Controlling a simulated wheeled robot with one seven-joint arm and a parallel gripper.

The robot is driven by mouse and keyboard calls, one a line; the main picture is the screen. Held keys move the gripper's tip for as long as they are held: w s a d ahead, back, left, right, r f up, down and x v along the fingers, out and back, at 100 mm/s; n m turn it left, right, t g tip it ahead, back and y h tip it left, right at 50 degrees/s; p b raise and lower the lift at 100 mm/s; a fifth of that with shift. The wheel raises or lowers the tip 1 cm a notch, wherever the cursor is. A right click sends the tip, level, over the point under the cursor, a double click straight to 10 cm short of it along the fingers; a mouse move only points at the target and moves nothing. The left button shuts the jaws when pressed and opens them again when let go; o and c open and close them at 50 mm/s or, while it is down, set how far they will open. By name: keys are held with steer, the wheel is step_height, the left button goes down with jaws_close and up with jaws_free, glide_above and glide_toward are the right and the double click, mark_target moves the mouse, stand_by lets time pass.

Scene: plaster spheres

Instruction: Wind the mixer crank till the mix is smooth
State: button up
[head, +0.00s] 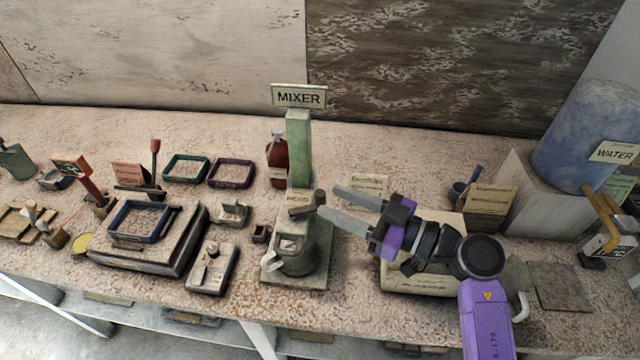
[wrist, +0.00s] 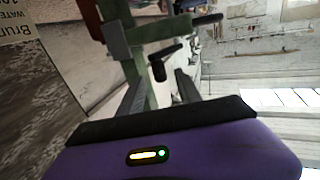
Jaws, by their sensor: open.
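The mixer has a green column (head: 299,150) under a MIXER sign (head: 299,96), with a grey-green pot (head: 294,262) at its foot. Something pale shows in the pot's mouth; its texture is too small to judge. The crank's dark grip (head: 320,198) sticks out at the mixer head, near my fingertips. My gripper (head: 329,201) is open and reaches in from the right. In the wrist view the dark crank grip (wrist: 158,69) shows between the two grey fingers (wrist: 157,80), near their tips. I cannot tell whether either finger touches it.
A brown bottle (head: 277,165) stands just left of the column. A grey block (head: 212,266) and a dark platform with a blue frame (head: 138,221) lie further left. A blue WATER tank (head: 590,135) stands at the right. A pale box (head: 425,283) sits below my arm.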

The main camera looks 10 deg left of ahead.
steer(key=shift+x, duration=3.6)
steer(key=shift+r, duration=0.1)
jaws_close()
